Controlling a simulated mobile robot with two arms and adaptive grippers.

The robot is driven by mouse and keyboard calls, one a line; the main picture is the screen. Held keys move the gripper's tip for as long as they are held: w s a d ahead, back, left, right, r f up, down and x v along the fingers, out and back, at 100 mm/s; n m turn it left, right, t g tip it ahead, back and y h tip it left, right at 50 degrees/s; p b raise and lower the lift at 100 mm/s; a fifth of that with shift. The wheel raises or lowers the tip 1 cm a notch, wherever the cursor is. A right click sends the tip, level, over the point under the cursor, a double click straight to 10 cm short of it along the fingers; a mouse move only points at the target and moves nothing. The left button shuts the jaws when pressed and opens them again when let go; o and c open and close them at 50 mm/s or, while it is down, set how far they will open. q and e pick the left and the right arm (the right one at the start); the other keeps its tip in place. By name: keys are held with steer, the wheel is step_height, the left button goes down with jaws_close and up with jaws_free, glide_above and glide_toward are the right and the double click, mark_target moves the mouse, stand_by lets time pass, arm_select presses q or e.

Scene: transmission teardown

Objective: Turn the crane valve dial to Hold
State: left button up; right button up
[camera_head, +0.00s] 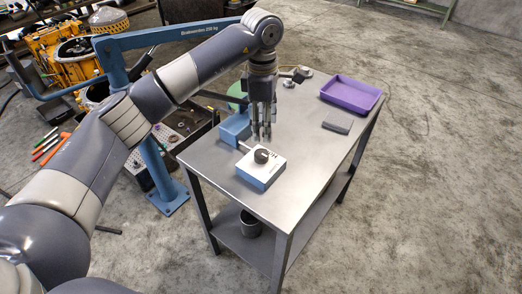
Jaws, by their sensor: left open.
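The crane valve is a small box with a white top and blue sides (264,176) on the grey metal table. Its black round dial (262,156) sits on the top face. Small markings show beside the dial, but I cannot read which setting it points to. My left gripper (262,136) points down above and just behind the dial, open and empty. Its fingertips look apart from the dial, though the exact gap is hard to tell. My right gripper is not in view.
A blue block (234,128) stands behind the valve box. A purple tray (352,94) and a grey block (338,122) lie at the table's right. A blue crane (160,170) stands left. The table's (310,165) front right is clear.

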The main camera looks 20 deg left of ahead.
mark_target(261, 153)
arm_select(q)
steer(key=f, duration=0.3)
steer(key=f+p, duration=0.1)
steer(key=f, duration=0.3)
steer(key=a+f+p, duration=0.1)
steer(key=f, duration=0.2)
steer(key=shift+f, duration=0.25)
steer(key=shift+d, duration=0.1)
steer(key=c, duration=1.1)
